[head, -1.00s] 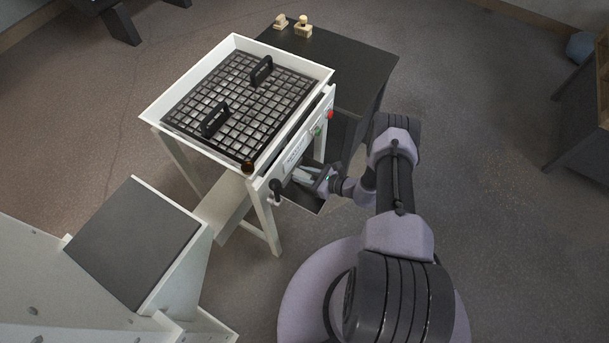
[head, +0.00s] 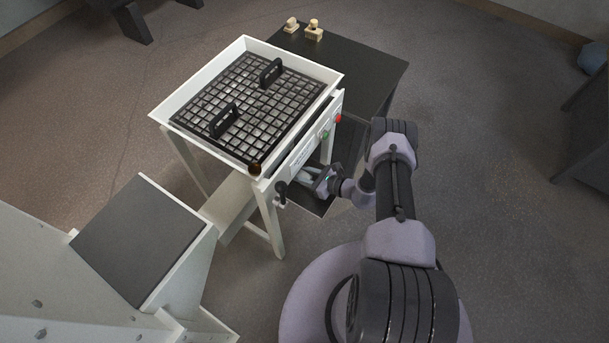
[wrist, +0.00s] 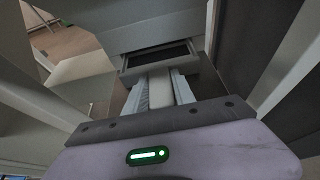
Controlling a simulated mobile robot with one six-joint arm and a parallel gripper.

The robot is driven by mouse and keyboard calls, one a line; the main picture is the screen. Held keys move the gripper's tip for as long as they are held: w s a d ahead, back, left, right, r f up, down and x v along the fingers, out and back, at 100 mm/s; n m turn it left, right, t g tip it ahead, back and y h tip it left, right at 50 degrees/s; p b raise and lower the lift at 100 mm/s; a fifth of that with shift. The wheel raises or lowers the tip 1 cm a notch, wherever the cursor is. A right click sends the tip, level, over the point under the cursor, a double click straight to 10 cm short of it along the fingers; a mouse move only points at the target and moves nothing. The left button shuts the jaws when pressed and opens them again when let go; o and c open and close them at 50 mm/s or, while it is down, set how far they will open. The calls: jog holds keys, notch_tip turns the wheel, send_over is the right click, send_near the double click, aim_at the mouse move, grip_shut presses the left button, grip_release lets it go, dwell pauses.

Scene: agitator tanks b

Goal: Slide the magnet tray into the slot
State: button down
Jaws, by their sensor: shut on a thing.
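My gripper (head: 308,174) is low under the front edge of the white-framed machine (head: 168,110), which partly covers its fingers. In the wrist view my gripper (wrist: 160,80) has both pale fingers closed on the light grip bar of the magnet tray (wrist: 129,66). The tray is a shallow light-grey box with a dark inside, straight ahead of the fingers. It lies between pale walls of the machine frame. Its far end meets the grey panel behind, and I cannot tell how deep it sits in the slot. The tray is not clearly visible in the head view.
The machine top holds a grid (head: 250,100) with two black handles. Its front has a black lever (head: 281,190) and red and green buttons. A dark table (head: 365,65) with two small wooden pieces stands behind. A dark-topped white unit (head: 140,240) is at left.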

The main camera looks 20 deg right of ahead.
jog(key=shift+w+a, duration=0.75)
jog(key=shift+w, duration=0.2)
jog(key=shift+w+a, duration=0.75)
jog(key=shift+w, duration=0.2)
jog(key=c, duration=1)
grip_release()
jog(key=shift+o, duration=0.2)
jog(key=p+v, duration=0.6)
jog(key=v, duration=1.1)
jog(key=shift+r, duration=0.2)
jog(key=shift+s, duration=0.1)
